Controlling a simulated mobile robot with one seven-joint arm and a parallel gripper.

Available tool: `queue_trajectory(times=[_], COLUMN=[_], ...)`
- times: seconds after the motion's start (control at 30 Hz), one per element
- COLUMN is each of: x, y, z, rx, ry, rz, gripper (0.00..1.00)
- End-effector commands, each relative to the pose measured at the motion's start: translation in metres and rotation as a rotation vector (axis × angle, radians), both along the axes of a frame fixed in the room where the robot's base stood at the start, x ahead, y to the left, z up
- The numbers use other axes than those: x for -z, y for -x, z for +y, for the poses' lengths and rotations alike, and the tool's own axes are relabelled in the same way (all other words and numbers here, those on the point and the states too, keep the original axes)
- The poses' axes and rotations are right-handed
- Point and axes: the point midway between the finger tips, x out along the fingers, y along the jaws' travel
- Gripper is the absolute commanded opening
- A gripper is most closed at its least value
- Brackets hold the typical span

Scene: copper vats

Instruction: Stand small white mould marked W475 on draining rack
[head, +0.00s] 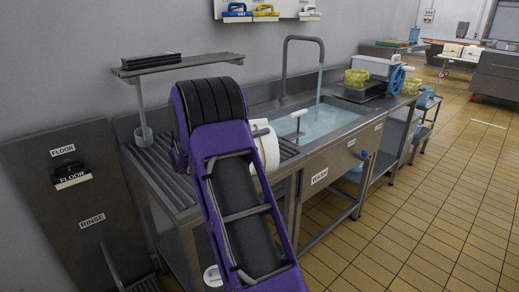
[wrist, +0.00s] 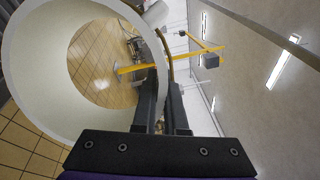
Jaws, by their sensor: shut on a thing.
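A white, open-ended round mould (wrist: 38,88) fills the left of the wrist view, and I see floor tiles through it. My gripper (wrist: 163,82) is shut on the mould's wall at its right side. In the head view the mould (head: 268,152) shows partly behind my purple arm, beside the sink's left end; my arm hides the gripper. I cannot read any marking on it. The draining rack (head: 158,178) is the slatted metal surface left of the sink, partly covered by my arm. I cannot tell whether the mould touches it.
The sink (head: 318,122) holds water under a running tap (head: 303,40). A small raised shelf (head: 180,65) with dark flat items stands at the rack's back. Yellow items (head: 357,78) sit right of the sink. The tiled floor (head: 440,170) to the right is clear.

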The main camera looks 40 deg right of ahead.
Motion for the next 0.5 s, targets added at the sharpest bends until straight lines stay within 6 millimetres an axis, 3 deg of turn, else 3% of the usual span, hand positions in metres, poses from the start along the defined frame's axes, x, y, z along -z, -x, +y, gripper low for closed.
queue_trajectory(times=[0.23,0.5], x=[0.031,0.034], y=[0.000,0.000], z=[0.000,0.000], rx=[0.000,0.000], ry=[0.002,0.002], rz=[0.001,-0.002], gripper=[0.00,0.00])
